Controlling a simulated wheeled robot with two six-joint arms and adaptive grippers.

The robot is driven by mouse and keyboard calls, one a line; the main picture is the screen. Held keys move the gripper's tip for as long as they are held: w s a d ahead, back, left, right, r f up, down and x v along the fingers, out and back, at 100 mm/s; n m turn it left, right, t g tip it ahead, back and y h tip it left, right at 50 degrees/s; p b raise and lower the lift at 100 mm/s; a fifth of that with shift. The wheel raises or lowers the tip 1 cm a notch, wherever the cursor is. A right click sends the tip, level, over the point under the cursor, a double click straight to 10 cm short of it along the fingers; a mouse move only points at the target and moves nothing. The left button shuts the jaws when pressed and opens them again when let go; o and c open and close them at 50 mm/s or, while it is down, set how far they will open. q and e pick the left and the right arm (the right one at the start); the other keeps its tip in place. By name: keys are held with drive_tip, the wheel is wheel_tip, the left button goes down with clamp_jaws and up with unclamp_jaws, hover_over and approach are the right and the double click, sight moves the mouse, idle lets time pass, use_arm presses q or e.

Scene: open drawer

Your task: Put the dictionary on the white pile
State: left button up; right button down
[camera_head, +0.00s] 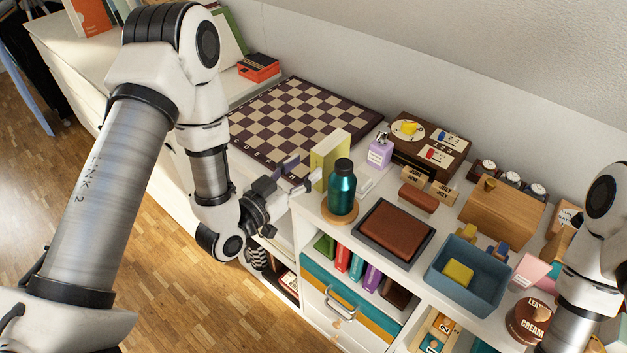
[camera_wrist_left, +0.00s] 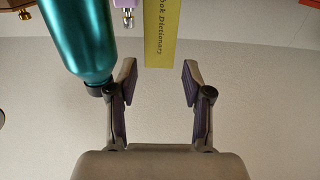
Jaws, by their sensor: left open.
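The dictionary (camera_head: 330,159) is a yellow-green book standing upright near the front edge of the white cabinet top. In the left wrist view, its spine (camera_wrist_left: 161,30) shows part of the title, "ook Dictionary". My left gripper (camera_head: 297,178) is open and empty, just left of the dictionary. In the left wrist view, the open fingers (camera_wrist_left: 158,82) are spread with the spine beyond the gap, not between them. I cannot clearly make out the white pile. My right arm shows at the right edge, but its gripper is out of frame.
A teal bottle (camera_head: 342,188) on a round wooden coaster stands close beside the dictionary and by one finger in the left wrist view (camera_wrist_left: 80,38). A checkered board (camera_head: 303,119) lies behind. A purple bottle (camera_head: 380,152) and a brown tray (camera_head: 397,232) are to the right.

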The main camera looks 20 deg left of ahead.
sight(317, 158)
use_arm(q)
drive_tip(key=p+x, duration=0.1)
drive_tip(key=x, duration=0.6)
drive_tip(key=shift+w+d+p, duration=0.2)
drive_tip(key=shift+w+p, duration=0.05)
drive_tip(key=shift+p, duration=0.15)
drive_tip(key=shift+a, duration=0.1)
drive_tip(key=shift+c, duration=0.4)
clamp_jaws()
